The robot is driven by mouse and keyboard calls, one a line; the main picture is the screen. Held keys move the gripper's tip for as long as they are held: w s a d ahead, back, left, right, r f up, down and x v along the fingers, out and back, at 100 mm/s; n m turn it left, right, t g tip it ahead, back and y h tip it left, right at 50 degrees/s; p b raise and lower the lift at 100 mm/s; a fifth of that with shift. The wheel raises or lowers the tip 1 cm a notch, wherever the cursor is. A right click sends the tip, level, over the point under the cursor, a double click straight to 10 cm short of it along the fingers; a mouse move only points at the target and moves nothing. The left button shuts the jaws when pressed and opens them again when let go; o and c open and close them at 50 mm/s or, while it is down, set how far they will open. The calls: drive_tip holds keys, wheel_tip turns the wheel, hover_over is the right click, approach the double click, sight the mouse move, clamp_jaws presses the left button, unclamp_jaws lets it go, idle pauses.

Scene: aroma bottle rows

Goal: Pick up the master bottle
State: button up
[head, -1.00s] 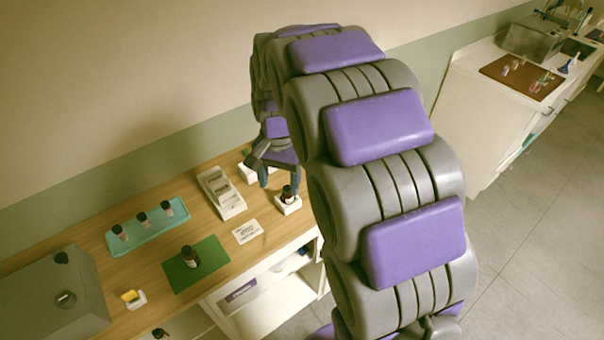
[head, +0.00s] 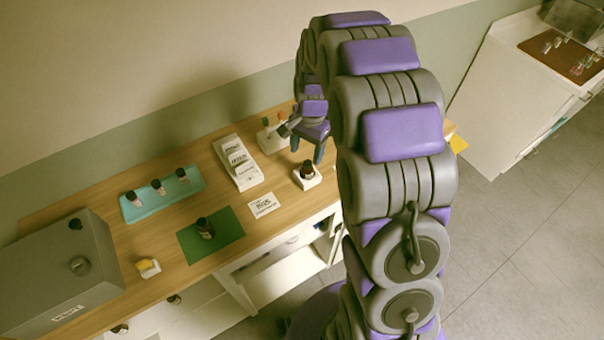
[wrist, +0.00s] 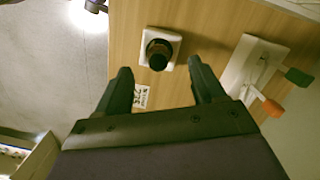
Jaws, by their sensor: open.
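A dark bottle (head: 307,169) stands upright on a small white square stand (head: 308,184) near the table's front edge. Its dark cap also shows in the wrist view (wrist: 158,55). I cannot tell from any label whether this is the master bottle. My gripper (head: 308,152) is open and empty, pointing down above and behind this bottle. In the wrist view the bottle lies ahead of the gap between the fingertips, apart from both. Another dark bottle (head: 205,228) stands on a green mat (head: 226,221). Several small bottles (head: 157,187) stand in a teal tray (head: 196,188).
A printed white card (head: 264,205) lies left of the stand. A white rack (head: 237,163) and a white block with coloured-capped items (head: 270,139) stand behind. A grey box machine (head: 60,262) and a small yellow-topped item (head: 148,267) are at the left. Bare wood lies between.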

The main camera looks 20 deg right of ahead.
sight(303, 167)
drive_tip(key=d+f, duration=0.2)
drive_tip(key=shift+s+d+f, duration=0.1)
drive_tip(key=shift+d+f, duration=0.05)
drive_tip(key=shift+d, duration=0.15)
drive_tip(key=a+f, duration=0.2)
drive_tip(key=f, duration=0.1)
drive_tip(key=a+f+b, duration=0.1)
drive_tip(key=f, duration=0.1)
drive_tip(key=shift+a, duration=0.25)
drive_tip(key=shift+d+r, duration=0.15)
drive_tip(key=shift+d, duration=1.05)
drive_tip(key=shift+c, duration=2.1)
drive_tip(key=shift+a, duration=0.75)
drive_tip(key=c, duration=0.4)
drive_tip(key=shift+d, duration=0.1)
drive_tip(key=c, duration=0.3)
